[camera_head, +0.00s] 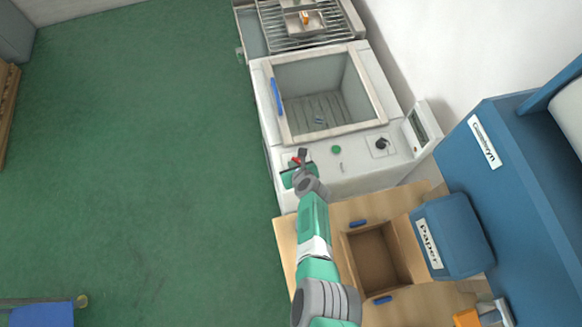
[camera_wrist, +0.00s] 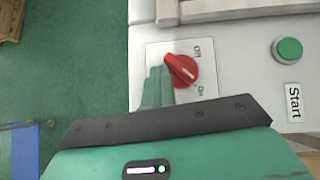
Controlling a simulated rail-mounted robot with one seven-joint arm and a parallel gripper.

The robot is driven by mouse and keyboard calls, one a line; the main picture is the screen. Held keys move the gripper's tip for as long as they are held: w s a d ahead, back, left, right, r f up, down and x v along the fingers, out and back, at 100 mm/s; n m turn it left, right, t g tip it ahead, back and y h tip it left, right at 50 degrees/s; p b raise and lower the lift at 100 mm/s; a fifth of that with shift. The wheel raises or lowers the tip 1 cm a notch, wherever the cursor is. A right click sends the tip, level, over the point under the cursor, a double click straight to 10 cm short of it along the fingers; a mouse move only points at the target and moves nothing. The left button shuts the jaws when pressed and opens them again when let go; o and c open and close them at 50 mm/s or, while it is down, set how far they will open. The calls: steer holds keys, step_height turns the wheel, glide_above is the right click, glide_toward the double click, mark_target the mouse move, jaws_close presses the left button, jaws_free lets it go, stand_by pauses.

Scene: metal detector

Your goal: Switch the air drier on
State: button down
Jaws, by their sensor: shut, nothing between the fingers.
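The white machine (camera_head: 355,172) has a red rotary switch (camera_wrist: 181,70) on its panel, with an "Off" label above right and an "On" label below right in the wrist view. The switch's white mark lies diagonally, sloping down to the right; I cannot tell for certain which setting it marks. My gripper (camera_head: 299,164) is at the panel's left end, over the switch, which it largely hides in the head view. In the wrist view my shut fingers (camera_wrist: 158,88) are right beside the switch's left side, empty; I cannot tell whether they touch it.
A green button (camera_head: 336,149) marked "Start" and a black knob (camera_head: 381,143) sit right of the switch. The machine's chamber (camera_head: 318,95) is open, with a blue handle (camera_head: 277,97) on its left rim. A wooden box (camera_head: 376,258) stands near my arm.

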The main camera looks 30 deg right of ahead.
steer(key=shift+d, duration=0.2)
steer(key=shift+s+a+r+p, duration=0.15)
steer(key=shift+a+r+p, duration=0.1)
steer(key=shift+a+p, duration=0.25)
steer(key=a+p, duration=0.1)
steer(key=s+a, duration=0.1)
steer(key=s+a+p, duration=0.1)
steer(key=shift+a+r+p, duration=0.15)
steer(key=shift+r+p, duration=0.1)
steer(key=shift+p, duration=0.05)
steer(key=a+r+p, duration=0.1)
steer(key=p, duration=0.1)
steer(key=s+a+r+p, duration=0.1)
steer(key=r+p, duration=0.1)
steer(key=shift+s+a+r, duration=0.15)
steer(key=shift+s+r, duration=0.05)
steer(key=shift+s+a+r, duration=0.5)
steer(key=shift+a+r, duration=0.2)
steer(key=shift+a, duration=0.15)
steer(key=shift+s+a+r, duration=0.5)
steer(key=shift+a+r, duration=0.15)
steer(key=shift+a, duration=0.15)
